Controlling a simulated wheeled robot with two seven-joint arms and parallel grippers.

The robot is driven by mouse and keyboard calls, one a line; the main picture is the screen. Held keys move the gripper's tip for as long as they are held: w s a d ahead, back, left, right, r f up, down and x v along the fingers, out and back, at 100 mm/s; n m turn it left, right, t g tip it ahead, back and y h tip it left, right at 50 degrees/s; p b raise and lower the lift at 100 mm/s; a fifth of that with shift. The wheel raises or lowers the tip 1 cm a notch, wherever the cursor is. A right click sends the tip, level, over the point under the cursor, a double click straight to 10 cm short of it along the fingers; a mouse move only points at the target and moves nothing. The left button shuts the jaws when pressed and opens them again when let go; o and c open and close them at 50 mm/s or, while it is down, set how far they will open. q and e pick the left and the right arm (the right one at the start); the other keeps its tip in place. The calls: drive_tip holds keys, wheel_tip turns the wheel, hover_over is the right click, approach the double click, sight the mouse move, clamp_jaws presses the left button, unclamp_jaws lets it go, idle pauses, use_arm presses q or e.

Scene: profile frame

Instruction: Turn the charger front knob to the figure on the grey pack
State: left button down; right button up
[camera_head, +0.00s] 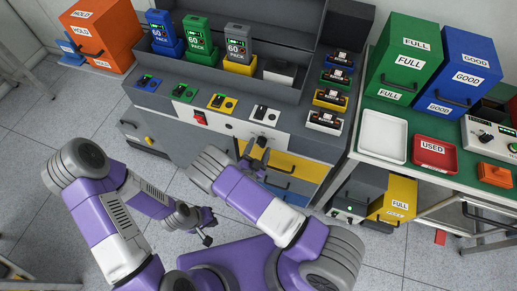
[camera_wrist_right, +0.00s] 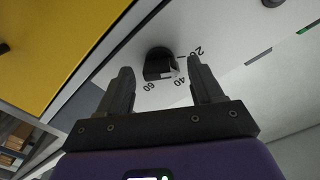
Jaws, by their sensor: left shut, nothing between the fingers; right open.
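The grey pack (camera_head: 237,45) stands in a yellow holder at the back of the grey charger bench and seems to read 60. In the right wrist view a black front knob (camera_wrist_right: 158,62) sits on the white panel, ringed by the figures 20, 40 and 60. A pale face shows on the knob's lower right, but I cannot tell which figure it points to. My right gripper (camera_head: 256,152) is open at the bench front; in its wrist view the fingers (camera_wrist_right: 160,85) stand either side of the knob, apparently not touching it. My left gripper (camera_head: 207,228) is shut and empty, low over the floor.
Blue (camera_head: 160,30) and green (camera_head: 197,35) packs stand left of the grey one. A red switch (camera_head: 200,118) is on the front panel. A yellow drawer (camera_head: 290,164) lies beside my right gripper. A green-topped table (camera_head: 388,99) with trays stands at right.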

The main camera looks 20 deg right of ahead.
drive_tip(key=shift+c, duration=0.5)
drive_tip(key=c, duration=1)
drive_tip(key=shift+o, duration=0.2)
drive_tip(key=shift+m, duration=0.3)
drive_tip(key=m, duration=1.1)
drive_tip(key=shift+m+p, duration=0.3)
drive_tip(key=shift+p, duration=0.05)
drive_tip(key=m, duration=0.6)
drive_tip(key=m+p, duration=0.1)
drive_tip(key=m, duration=0.4)
drive_tip(key=shift+m, duration=0.5)
